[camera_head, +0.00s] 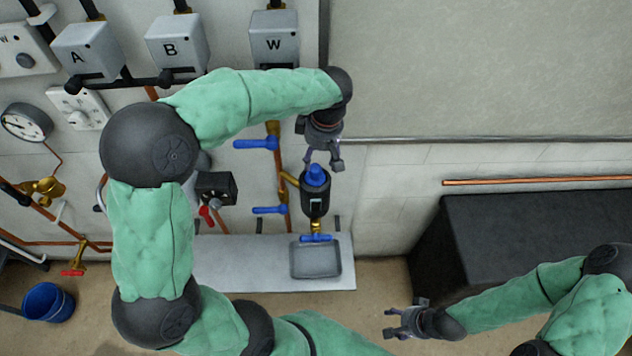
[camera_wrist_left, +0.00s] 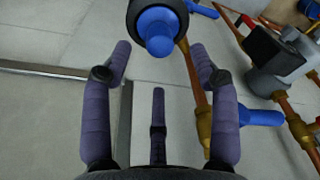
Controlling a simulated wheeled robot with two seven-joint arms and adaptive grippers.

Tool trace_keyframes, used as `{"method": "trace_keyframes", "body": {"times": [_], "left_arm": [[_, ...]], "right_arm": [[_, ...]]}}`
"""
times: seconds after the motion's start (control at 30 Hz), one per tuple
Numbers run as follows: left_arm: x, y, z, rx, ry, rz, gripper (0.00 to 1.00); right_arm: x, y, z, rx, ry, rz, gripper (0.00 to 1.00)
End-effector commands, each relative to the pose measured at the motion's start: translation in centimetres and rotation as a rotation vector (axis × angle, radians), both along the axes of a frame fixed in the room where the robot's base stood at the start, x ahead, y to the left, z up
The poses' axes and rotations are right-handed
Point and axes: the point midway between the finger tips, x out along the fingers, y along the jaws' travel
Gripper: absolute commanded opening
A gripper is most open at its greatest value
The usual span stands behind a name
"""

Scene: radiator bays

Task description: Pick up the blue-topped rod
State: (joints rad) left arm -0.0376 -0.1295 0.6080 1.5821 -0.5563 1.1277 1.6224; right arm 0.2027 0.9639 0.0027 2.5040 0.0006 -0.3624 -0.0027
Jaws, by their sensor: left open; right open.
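The blue-topped rod (camera_head: 316,173) shows only its blue top, seated in the upper end of a black cylindrical holder (camera_head: 316,199) on the pipework. In the left wrist view the blue top (camera_wrist_left: 158,32) is at the upper middle, ahead of the fingers and between their lines. My left gripper (camera_head: 323,162) is open, just above the blue top, with empty space between its fingers (camera_wrist_left: 158,75). The rod's lower part is hidden inside the holder. My right gripper (camera_head: 390,322) is open and empty at the lower right, far from the rod.
Blue-handled valves (camera_head: 257,143) and copper pipes stand left of the holder. A black box (camera_head: 216,188) is further left. A grey tray (camera_head: 315,259) lies below on a pale shelf. A large dark block (camera_head: 530,235) stands at right.

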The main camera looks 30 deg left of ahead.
Motion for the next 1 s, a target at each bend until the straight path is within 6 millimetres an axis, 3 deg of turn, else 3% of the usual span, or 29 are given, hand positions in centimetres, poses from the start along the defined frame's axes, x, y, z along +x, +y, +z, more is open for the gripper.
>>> {"method": "trace_keyframes", "body": {"times": [0.27, 0.53, 0.87, 1.0], "left_arm": [[0.0, 0.4, -2.1, 0.0, 0.004, 0.0, 0.6], [0.1, 1.1, -5.6, -0.001, 0.002, 0.0, 0.6], [0.2, 1.1, -6.3, -0.001, 0.0, 0.0, 0.6], [0.2, 1.1, -6.3, -0.001, 0.0, 0.0, 0.26]], "right_arm": [[0.1, 0.0, -0.2, 0.0, -0.001, 0.0, 0.59], [0.1, 0.0, -0.6, 0.0, -0.001, 0.0, 0.59], [0.1, 0.0, -0.6, 0.0, -0.001, 0.0, 0.59], [0.1, 0.0, -0.6, 0.0, -0.001, 0.0, 0.59]]}}
